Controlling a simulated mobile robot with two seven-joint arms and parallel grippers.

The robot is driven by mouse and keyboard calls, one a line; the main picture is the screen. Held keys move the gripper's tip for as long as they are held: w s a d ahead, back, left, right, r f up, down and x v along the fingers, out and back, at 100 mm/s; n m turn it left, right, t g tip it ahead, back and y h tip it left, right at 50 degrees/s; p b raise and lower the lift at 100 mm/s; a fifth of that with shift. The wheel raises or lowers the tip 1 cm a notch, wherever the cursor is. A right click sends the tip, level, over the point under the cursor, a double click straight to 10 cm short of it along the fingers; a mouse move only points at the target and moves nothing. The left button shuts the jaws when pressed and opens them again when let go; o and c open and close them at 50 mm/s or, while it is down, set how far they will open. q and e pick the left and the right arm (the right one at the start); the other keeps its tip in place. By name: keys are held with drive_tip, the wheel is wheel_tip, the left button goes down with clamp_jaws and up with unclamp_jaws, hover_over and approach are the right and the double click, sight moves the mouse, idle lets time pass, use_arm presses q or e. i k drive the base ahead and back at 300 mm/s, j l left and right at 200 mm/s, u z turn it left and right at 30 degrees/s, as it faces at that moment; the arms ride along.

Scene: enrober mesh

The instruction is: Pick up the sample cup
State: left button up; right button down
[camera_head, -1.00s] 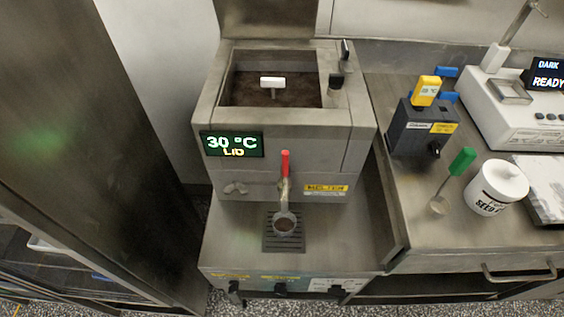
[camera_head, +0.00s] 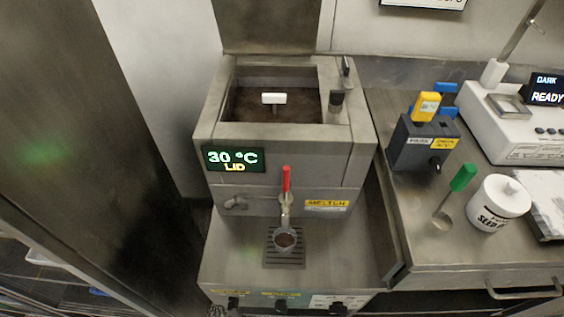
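A small round cup (camera_head: 285,240) with dark brown content stands on the slotted drip grate (camera_head: 284,262) under the spout of the melter. It looks like the sample cup, though no label shows on it. The red-handled tap (camera_head: 286,179) is directly above and behind it, with the handle pointing up. Neither of my grippers is in view.
The melter (camera_head: 281,165) has an open tank and a display reading 30 °C LID. On the right bench are a green-handled scoop (camera_head: 453,192), a white lidded seed pot (camera_head: 499,203), a dark box with a yellow device (camera_head: 425,107) and a white instrument (camera_head: 514,122).

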sight(284, 241)
drive_tip(key=l+u, duration=0.15)
drive_tip(key=l, duration=0.2)
drive_tip(key=k+l+u, duration=0.15)
drive_tip(key=l, duration=0.2)
drive_tip(key=k+l+u, duration=0.2)
drive_tip(key=l, duration=0.15)
drive_tip(key=l+u, duration=0.15)
drive_tip(key=l, duration=0.2)
